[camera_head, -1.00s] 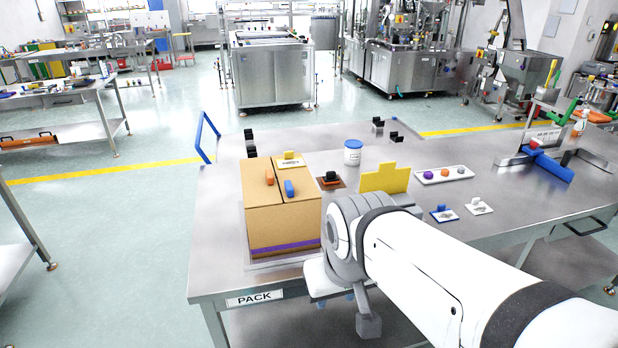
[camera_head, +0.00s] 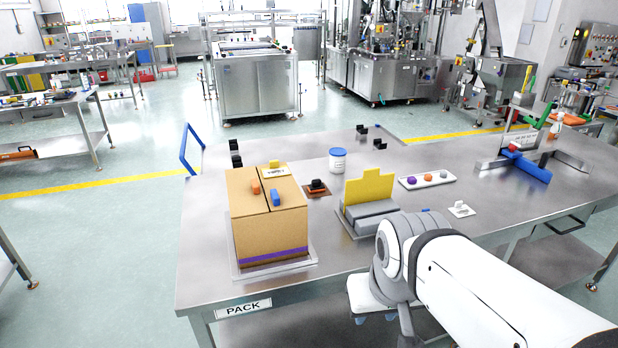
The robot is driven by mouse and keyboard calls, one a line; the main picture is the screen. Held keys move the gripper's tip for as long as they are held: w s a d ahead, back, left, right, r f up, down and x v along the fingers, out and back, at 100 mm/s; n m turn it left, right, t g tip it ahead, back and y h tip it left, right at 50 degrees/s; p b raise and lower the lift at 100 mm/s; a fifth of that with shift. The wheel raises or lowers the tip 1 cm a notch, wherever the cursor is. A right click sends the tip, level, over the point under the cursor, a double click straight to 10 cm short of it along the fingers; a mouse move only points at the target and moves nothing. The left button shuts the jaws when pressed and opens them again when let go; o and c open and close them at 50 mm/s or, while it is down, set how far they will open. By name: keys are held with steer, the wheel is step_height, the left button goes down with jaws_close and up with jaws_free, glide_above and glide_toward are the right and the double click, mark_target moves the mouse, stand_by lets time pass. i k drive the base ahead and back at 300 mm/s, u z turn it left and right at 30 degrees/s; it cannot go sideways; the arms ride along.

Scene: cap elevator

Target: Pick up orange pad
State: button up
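Two orange things could be the pad. A flat orange-brown piece with a black knob (camera_head: 317,189) lies on the table just right of the box. My gripper (camera_head: 372,318) is low at the table's front edge, right of the box and well apart from both orange things. Its bluish tips point down and are partly hidden by my arm, so I cannot tell whether it is open.
A grey holder with a yellow back plate (camera_head: 370,188) stands between the box and my arm. Behind are a white jar with blue lid (camera_head: 338,161) and a white tray (camera_head: 447,179) of coloured knobs. The right tabletop has free room.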

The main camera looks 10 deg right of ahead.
mark_target(317, 185)
steer(key=u, duration=0.05)
steer(key=i, duration=1)
steer(key=z, duration=0.05)
